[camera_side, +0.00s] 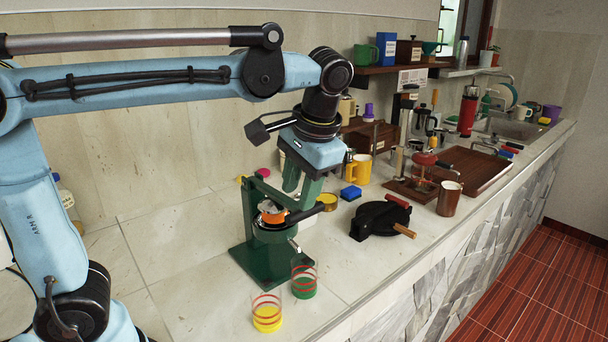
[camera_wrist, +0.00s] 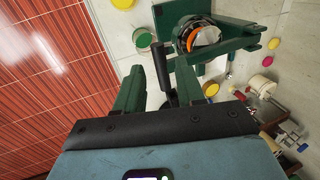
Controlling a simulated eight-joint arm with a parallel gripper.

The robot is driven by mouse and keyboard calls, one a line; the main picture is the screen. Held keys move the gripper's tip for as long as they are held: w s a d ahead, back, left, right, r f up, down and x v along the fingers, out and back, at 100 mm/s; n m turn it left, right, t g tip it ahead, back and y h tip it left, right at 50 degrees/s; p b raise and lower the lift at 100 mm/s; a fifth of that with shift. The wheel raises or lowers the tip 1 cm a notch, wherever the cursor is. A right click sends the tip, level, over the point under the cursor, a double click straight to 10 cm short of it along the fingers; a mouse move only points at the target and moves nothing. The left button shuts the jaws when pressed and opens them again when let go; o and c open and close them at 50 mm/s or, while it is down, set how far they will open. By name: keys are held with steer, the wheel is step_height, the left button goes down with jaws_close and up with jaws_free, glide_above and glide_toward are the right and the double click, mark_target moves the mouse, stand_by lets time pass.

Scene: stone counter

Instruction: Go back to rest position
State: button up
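My gripper (camera_side: 300,190) hangs from my arm above and just right of a dark green stand (camera_side: 258,262). Its two green fingers are apart. In the wrist view my gripper (camera_wrist: 161,82) shows a gap between its fingers, with a black handle (camera_wrist: 162,62) of the stand in line with that gap. The handle (camera_side: 308,213) lies just below the fingertips in the side view, and I cannot tell whether they touch it.
A wooden tray (camera_side: 470,168) lies farther along the counter.

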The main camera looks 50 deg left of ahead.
steer(key=shift+s, duration=0.1)
steer(key=s+d+f+t+h, duration=0.2)
steer(key=s+d+f+h, duration=0.25)
steer(key=s+f, duration=0.3)
steer(key=a+t, duration=0.1)
steer(key=a, duration=0.1)
steer(key=w+a+f+t, duration=0.1)
steer(key=a+t, duration=0.1)
steer(key=w+a+f+t+y, duration=0.1)
steer(key=a, duration=0.1)
steer(key=shift+w+f+t, duration=0.15)
steer(key=shift+w+t, duration=0.1)
steer(key=shift+t, duration=0.15)
steer(key=shift+w+a, duration=0.2)
steer(key=shift+a, duration=0.05)
